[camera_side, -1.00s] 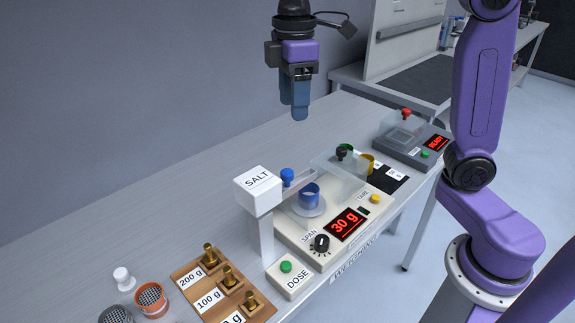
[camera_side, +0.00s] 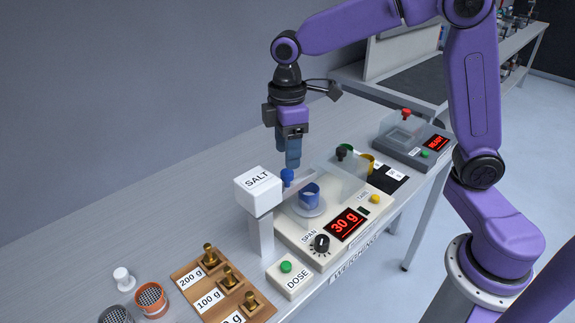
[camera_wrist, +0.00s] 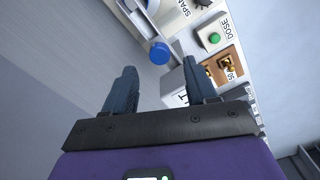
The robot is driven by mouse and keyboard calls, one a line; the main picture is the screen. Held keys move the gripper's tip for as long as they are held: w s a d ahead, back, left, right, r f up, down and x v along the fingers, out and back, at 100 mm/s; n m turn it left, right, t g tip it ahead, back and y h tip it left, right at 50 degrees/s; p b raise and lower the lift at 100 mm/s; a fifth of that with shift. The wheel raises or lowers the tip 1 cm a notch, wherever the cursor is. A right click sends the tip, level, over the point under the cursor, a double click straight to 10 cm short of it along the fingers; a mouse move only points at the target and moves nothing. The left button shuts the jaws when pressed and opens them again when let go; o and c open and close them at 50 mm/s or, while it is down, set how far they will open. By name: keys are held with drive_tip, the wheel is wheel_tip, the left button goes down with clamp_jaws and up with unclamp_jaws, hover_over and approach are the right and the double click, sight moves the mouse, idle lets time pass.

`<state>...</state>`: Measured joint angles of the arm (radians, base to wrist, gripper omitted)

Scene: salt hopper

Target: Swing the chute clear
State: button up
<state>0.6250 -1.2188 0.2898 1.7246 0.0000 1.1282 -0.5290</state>
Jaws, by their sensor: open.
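The white SALT hopper (camera_side: 258,187) stands on its post at the left of the balance. The grey chute (camera_side: 302,182) reaches from the hopper over toward the blue cup (camera_side: 309,196) on the balance pan. A blue knob (camera_side: 287,177) stands up on the chute; it also shows in the wrist view (camera_wrist: 159,53). My gripper (camera_side: 292,165) points down right above the knob in the side view. In the wrist view my gripper (camera_wrist: 158,68) has its fingers apart and empty, with the knob ahead of the gap between them. Contact with the knob cannot be told.
The balance display (camera_side: 348,224) reads 30 g. A clear shield with a black knob (camera_side: 341,151) stands just right of the chute. A DOSE button (camera_side: 286,267) and brass weights (camera_side: 228,277) are in front. The bench behind the hopper is clear.

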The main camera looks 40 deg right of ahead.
sight(287, 172)
drive_tip(key=shift+f, duration=2.35)
clamp_jaws()
